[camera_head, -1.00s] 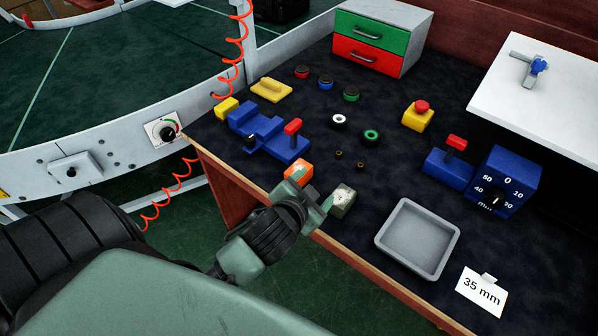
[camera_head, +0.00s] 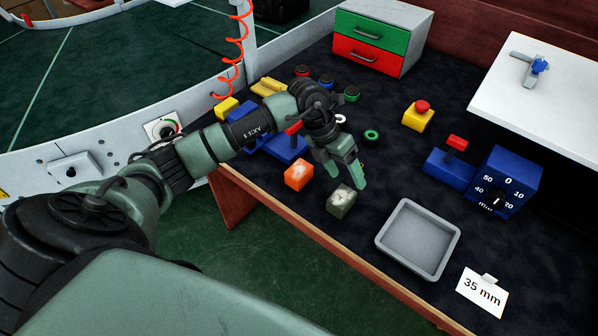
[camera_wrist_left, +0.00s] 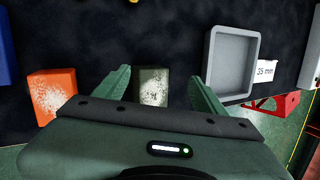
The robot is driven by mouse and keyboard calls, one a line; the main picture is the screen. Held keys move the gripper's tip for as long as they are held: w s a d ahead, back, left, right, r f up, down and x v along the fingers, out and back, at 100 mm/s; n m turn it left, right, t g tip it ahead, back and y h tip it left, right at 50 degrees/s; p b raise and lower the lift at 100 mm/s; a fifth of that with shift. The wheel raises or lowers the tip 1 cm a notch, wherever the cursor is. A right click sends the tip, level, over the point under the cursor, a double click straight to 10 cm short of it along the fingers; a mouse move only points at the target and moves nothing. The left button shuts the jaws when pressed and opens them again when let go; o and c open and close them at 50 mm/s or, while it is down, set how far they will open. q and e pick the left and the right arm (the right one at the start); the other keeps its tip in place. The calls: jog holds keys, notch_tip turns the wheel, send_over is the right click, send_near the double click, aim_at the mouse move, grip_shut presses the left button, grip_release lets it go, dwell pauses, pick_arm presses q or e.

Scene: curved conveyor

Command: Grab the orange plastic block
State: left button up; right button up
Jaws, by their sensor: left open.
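The orange block (camera_head: 298,175), with a pale worn patch on top, lies near the front edge of the dark table. It also shows at the left of the left wrist view (camera_wrist_left: 52,95). My left gripper (camera_head: 348,178) is open above the table, to the right of the orange block. In the left wrist view, its two fingers (camera_wrist_left: 160,90) stand on either side of a dark grey-green block (camera_wrist_left: 153,86), and the orange block is outside the left finger. The grey-green block also shows in the head view (camera_head: 341,202). My right gripper is not in view.
A grey tray (camera_head: 418,238) and a "35 mm" card (camera_head: 481,291) lie to the right. A blue device with a red lever (camera_head: 288,148) is behind the orange block, partly hidden by my arm. A blue dial box (camera_head: 509,180) stands further right.

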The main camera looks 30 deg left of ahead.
aim_at(299, 169)
pick_arm(q)
jog(key=a+y, duration=0.1)
jog(key=a, duration=0.3)
jog(key=a+g+y, duration=0.1)
jog(key=a+y, duration=0.1)
jog(key=a, duration=0.1)
jog(key=a+n+y, duration=0.1)
jog(key=a, duration=0.3)
jog(key=shift+s+a+r+y, duration=0.3)
jog(key=shift+s+a, duration=0.05)
jog(key=shift+s+a+f+g+b, duration=0.15)
jog(key=shift+a+f+b, duration=0.1)
jog(key=shift+f+b, duration=0.35)
jog(key=shift+a+f+g+b, duration=0.15)
jog(key=shift+a+f+b, duration=0.05)
jog(key=shift+f+b, duration=0.4)
jog(key=f+b, duration=0.3)
jog(key=f, duration=0.2)
jog(key=shift+s+f, duration=0.15)
jog(key=shift+s, duration=0.05)
jog(key=c, duration=1.5)
jog(key=shift+c, duration=0.2)
